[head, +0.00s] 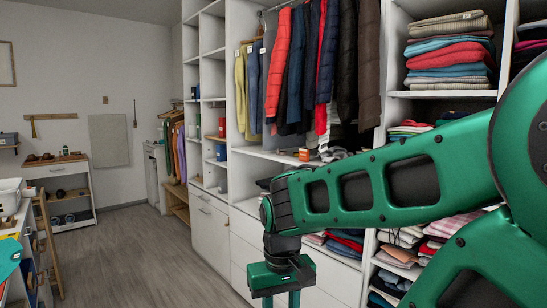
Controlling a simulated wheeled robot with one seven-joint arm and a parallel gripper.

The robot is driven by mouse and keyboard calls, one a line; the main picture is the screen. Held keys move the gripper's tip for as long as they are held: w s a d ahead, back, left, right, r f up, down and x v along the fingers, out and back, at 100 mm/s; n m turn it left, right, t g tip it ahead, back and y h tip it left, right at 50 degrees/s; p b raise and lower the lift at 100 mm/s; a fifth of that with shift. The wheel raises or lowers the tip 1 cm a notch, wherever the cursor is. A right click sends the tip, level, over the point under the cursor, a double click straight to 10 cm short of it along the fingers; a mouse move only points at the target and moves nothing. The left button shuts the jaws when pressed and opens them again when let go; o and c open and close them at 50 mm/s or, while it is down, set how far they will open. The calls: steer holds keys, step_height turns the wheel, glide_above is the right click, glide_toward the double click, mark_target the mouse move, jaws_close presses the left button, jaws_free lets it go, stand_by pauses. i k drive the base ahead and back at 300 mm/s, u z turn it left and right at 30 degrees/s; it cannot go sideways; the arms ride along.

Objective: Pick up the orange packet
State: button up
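A small orange item (306,154), likely the orange packet, sits on the white shelf ledge below the hanging clothes, beside a grey and white bundle. It is too small to make out any label. My gripper (281,299) hangs pointing down at the bottom of the head view, lower in the picture than the orange item and apart from it. Its two fingers stand apart with a gap between them. Their tips are cut off by the frame edge, and nothing shows between them.
Hanging jackets (330,60) are above the ledge. Folded clothes (448,55) fill the right cubbies. A red box (222,127) and a blue box (221,152) stand in the narrow cubbies. White drawers (210,235) are below. The wooden floor (145,255) at left is open.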

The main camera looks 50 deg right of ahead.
mark_target(303, 153)
steer(key=z, duration=0.25)
steer(key=i, duration=1.15)
steer(key=z, duration=0.5)
steer(key=i, duration=0.35)
steer(key=z, duration=0.25)
